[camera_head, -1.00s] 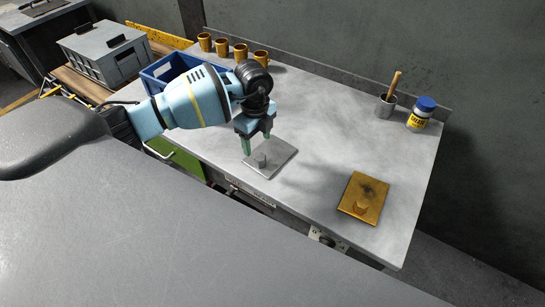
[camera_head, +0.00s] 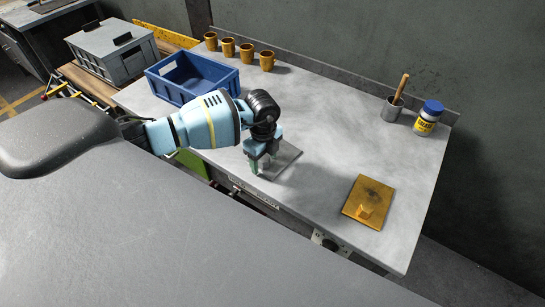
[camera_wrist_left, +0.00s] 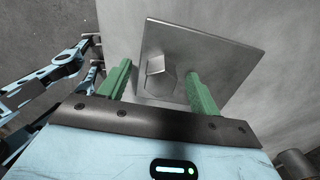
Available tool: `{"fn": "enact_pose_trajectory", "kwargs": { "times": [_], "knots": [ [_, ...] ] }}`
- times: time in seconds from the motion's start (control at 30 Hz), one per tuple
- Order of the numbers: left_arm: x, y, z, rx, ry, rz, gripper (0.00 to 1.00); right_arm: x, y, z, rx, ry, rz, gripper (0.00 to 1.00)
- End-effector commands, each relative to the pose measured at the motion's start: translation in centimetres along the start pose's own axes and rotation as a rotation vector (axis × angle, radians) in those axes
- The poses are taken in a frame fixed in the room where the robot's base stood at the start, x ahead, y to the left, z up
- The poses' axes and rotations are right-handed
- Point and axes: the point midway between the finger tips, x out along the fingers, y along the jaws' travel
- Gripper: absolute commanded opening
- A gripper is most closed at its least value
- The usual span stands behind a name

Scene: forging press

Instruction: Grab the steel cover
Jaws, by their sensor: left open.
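The steel cover (camera_head: 287,158) is a flat grey square plate with a raised knob, lying on the grey worktable near its front edge. The cover also shows in the left wrist view (camera_wrist_left: 205,50), with its knob (camera_wrist_left: 160,78) between the green fingertips. My left gripper (camera_head: 260,168) points down over the cover, its fingers low around the knob. In the left wrist view the left gripper (camera_wrist_left: 160,85) is open, one finger on each side of the knob with gaps. In the head view the gripper hides the knob. My right gripper is not seen.
A brass-coloured plate with a knob (camera_head: 374,193) lies to the right. A blue crate (camera_head: 208,90) and several brass cups (camera_head: 246,52) stand at the back left. The table middle is clear.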

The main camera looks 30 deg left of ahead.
Motion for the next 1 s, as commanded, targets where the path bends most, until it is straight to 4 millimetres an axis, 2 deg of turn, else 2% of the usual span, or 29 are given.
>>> {"fn": "enact_pose_trajectory", "kwargs": {
  "times": [0.2, 0.23, 0.7, 1.0],
  "knots": [
    [0.00, -0.05, 0.02, 0.000, 0.000, -0.002, 0.63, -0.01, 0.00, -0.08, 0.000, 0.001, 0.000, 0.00],
    [0.00, -0.05, 0.02, 0.000, 0.000, -0.002, 0.61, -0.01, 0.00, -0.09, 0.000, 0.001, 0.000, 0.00],
    [-0.04, -0.05, 0.06, 0.000, -0.001, -0.003, 0.00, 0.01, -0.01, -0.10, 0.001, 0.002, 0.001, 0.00],
    [-0.29, -0.25, 0.07, -0.001, 0.000, -0.009, 0.00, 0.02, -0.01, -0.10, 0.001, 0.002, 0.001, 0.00]
  ]
}}
